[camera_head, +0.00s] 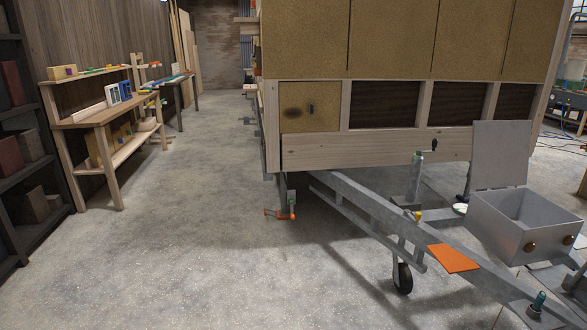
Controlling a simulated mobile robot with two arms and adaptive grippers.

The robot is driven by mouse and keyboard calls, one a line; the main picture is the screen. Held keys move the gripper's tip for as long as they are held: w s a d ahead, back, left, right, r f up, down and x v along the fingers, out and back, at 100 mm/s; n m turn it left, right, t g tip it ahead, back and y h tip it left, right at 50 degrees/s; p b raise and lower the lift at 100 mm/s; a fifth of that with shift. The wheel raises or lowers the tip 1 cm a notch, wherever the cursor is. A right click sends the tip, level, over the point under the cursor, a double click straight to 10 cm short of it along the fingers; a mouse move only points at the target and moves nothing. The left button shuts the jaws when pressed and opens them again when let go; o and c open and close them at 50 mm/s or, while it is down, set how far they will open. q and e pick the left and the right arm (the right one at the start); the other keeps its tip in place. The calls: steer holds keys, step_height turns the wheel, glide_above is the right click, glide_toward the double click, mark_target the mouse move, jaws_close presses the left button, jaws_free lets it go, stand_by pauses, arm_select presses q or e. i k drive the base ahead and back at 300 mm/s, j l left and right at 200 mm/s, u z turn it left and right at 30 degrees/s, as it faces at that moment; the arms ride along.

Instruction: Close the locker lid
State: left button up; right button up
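The locker (505,227) is a light grey metal box on the trailer's drawbar at the right of the head view. Its lid (501,155) stands open, roughly upright along the back edge of the box. The open top shows the inside, which looks empty as far as I can see. Two round brown knobs or latches (530,246) sit on the front face. Neither of my grippers shows in this view.
The grey drawbar (370,205) runs from under the wood-sided trailer (400,40) to the lower right, with an orange plate (453,258) and jockey wheel (403,278). Benches (100,117) and dark shelving stand at left. The concrete floor at left and centre is clear.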

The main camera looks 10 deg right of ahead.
mark_target(500, 149)
steer(key=i+z, duration=0.1)
steer(key=i, duration=0.55)
steer(key=i+j, duration=0.15)
steer(key=i, duration=0.55)
steer(key=i+z, duration=0.15)
steer(key=i, duration=0.5)
steer(key=i+j+z, duration=0.15)
steer(key=i+z, duration=0.25)
steer(key=i+j+z, duration=0.2)
steer(key=z, duration=0.25)
steer(key=i+j+z, duration=0.6)
steer(key=j+z, duration=0.2)
steer(key=i+j+z, duration=0.15)
steer(key=j+z, duration=0.3)
steer(key=i+j+z, duration=0.1)
steer(key=j+z, duration=0.3)
steer(key=j, duration=0.3)
steer(key=j+z, duration=0.45)
steer(key=j, duration=0.25)
steer(key=k+j+z, duration=0.15)
steer(key=j+z, duration=0.25)
steer(key=j, duration=0.25)
